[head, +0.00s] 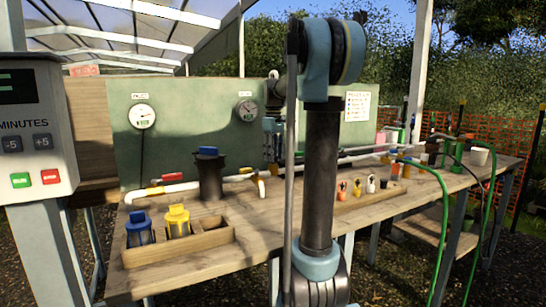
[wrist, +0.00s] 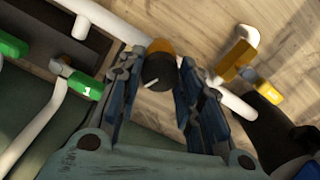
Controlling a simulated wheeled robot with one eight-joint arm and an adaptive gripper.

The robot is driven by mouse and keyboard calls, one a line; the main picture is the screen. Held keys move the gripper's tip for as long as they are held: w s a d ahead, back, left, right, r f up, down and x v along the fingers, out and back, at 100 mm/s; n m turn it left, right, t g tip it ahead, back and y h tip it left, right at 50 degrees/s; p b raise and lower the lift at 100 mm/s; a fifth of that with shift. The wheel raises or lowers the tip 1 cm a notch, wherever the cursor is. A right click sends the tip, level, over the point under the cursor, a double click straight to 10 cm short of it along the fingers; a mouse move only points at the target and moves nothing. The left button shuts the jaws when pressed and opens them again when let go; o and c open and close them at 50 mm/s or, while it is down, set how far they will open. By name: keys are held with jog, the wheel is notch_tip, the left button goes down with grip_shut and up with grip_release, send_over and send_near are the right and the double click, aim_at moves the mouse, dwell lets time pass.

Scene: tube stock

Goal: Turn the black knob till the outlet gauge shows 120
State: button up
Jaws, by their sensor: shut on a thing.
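In the wrist view the black knob (wrist: 158,72) has a white pointer line on its face and an orange-yellow part (wrist: 160,47) behind it. My gripper (wrist: 161,66) is shut on the knob, with a finger on each side. In the head view my gripper (head: 271,132) is in front of the green panel, partly behind my arm, and the knob cannot be made out. A white-faced gauge (head: 143,116) and a grey-faced gauge (head: 246,110) are on the panel. Their readings are too small to read, and I cannot tell which is the outlet gauge.
On the wooden bench (head: 200,265) stand a dark canister (head: 209,178), a wooden tray (head: 205,241) with blue and yellow containers, and several small bottles.

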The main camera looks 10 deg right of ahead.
jog(key=shift+w, duration=0.15)
jog(key=o, duration=1.1)
notch_tip(320, 180, up, 12)
jog(key=shift+f, duration=0.1)
dwell(0.4)
